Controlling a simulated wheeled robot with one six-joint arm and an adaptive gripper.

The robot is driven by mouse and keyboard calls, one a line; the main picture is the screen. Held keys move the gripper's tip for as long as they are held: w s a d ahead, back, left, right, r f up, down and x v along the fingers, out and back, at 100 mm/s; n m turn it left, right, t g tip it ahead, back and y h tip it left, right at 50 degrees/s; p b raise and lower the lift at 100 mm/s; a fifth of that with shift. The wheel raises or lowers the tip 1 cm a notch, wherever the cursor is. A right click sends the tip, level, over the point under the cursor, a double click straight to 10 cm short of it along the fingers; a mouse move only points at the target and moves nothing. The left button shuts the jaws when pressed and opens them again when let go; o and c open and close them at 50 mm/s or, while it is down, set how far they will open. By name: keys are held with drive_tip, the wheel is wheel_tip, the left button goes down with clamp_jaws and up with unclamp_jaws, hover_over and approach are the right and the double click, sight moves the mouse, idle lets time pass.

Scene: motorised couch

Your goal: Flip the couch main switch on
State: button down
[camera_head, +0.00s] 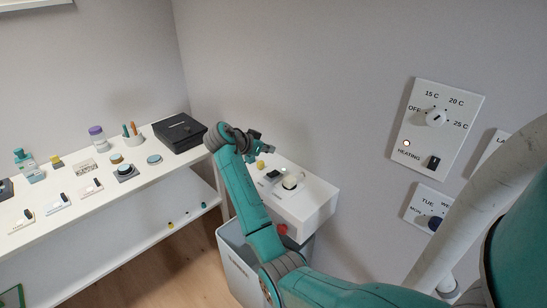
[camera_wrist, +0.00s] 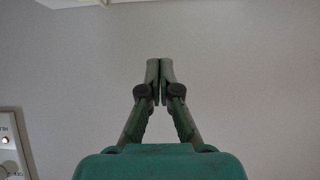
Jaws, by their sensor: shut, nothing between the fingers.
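I cannot make out which switch is the couch main switch; no readable label names the couch. Several small white switch plates (camera_head: 58,204) with dark levers lie on the white shelf at the left, their labels too small to read. A heating panel (camera_head: 447,130) on the wall at the right has a dial, a lit indicator and a black rocker switch (camera_head: 433,163). My gripper (camera_head: 262,145) is shut and empty, above the back of a small white cabinet. In the wrist view my gripper (camera_wrist: 160,66) shows its fingertips together against bare wall.
A black box (camera_head: 179,133) stands at the shelf's right end. A grey-white bin (camera_head: 240,270) stands below. Another dial panel (camera_head: 428,206) is below the heating panel.

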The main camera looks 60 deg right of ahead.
drive_tip(key=shift+w+a+r, duration=0.1)
drive_tip(key=shift+a+r, duration=0.3)
drive_tip(key=shift+r, duration=0.2)
drive_tip(key=shift+w+a+r, duration=0.1)
drive_tip(key=shift+a+r, duration=0.3)
drive_tip(key=shift+r, duration=0.15)
